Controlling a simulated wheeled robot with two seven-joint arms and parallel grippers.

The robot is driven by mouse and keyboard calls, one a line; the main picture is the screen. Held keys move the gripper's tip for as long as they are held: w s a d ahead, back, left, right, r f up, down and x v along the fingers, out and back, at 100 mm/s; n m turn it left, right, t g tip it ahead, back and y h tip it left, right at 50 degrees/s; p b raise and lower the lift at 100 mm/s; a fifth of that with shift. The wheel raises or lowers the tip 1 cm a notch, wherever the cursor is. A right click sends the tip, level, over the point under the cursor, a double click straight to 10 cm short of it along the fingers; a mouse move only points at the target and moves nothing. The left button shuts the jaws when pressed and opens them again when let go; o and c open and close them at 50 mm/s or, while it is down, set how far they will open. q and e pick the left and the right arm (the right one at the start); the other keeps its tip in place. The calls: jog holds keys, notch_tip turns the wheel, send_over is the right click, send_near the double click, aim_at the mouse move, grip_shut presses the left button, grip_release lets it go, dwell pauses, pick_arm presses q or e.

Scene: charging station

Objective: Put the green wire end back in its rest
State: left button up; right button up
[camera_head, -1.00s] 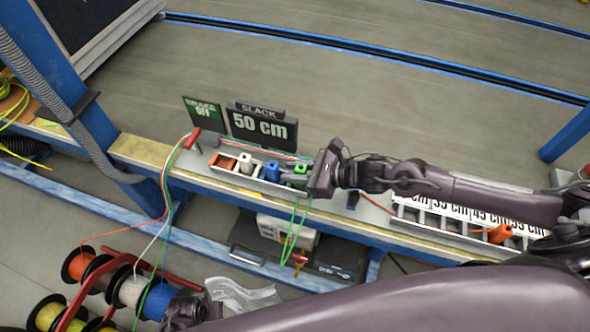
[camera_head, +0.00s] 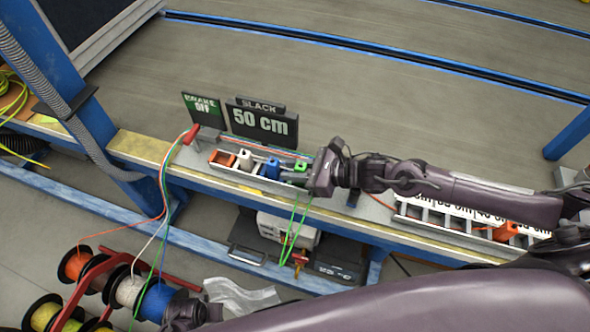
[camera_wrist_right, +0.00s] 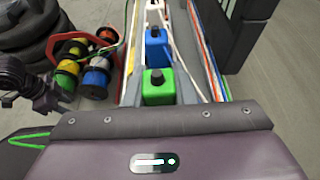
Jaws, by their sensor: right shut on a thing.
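My right gripper (camera_head: 312,180) is shut at the right end of the holder tray (camera_head: 225,171) on the bench. Its fingertips are mostly hidden, but it appears shut on the green wire end (camera_head: 299,167). In the right wrist view, a green block with a dark knob (camera_wrist_right: 160,90) shows just past the gripper's edge, in line with a blue block (camera_wrist_right: 158,50). A green wire (camera_head: 293,225) hangs in a loop below the gripper. Whether the green end is seated in its rest cannot be told. My left gripper (camera_head: 190,312) is low at the left, its jaws unclear.
Orange (camera_head: 222,160), white (camera_head: 245,158) and blue (camera_head: 271,169) blocks stand in the tray. Behind it are a "SLACK 50 cm" sign (camera_head: 262,122) and a green sign (camera_head: 204,108). Wire spools (camera_head: 130,290) are at lower left. An orange block (camera_head: 505,231) lies on the marked rack at right.

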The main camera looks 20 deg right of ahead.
jog(key=shift+s+f, duration=0.25)
jog(key=shift+f, duration=0.25)
jog(key=shift+s+f, duration=0.25)
jog(key=shift+f, duration=0.2)
jog(key=o, duration=1)
jog(key=shift+o, duration=0.2)
jog(key=shift+d, duration=0.1)
jog(key=v, duration=0.5)
jog(key=r+p+v, duration=0.1)
jog(key=v, duration=0.1)
jog(key=shift+w+d+r, duration=0.15)
jog(key=shift+d+r, duration=0.05)
jog(key=shift+d, duration=0.05)
jog(key=shift+a+r, duration=0.1)
jog(key=shift+r, duration=0.1)
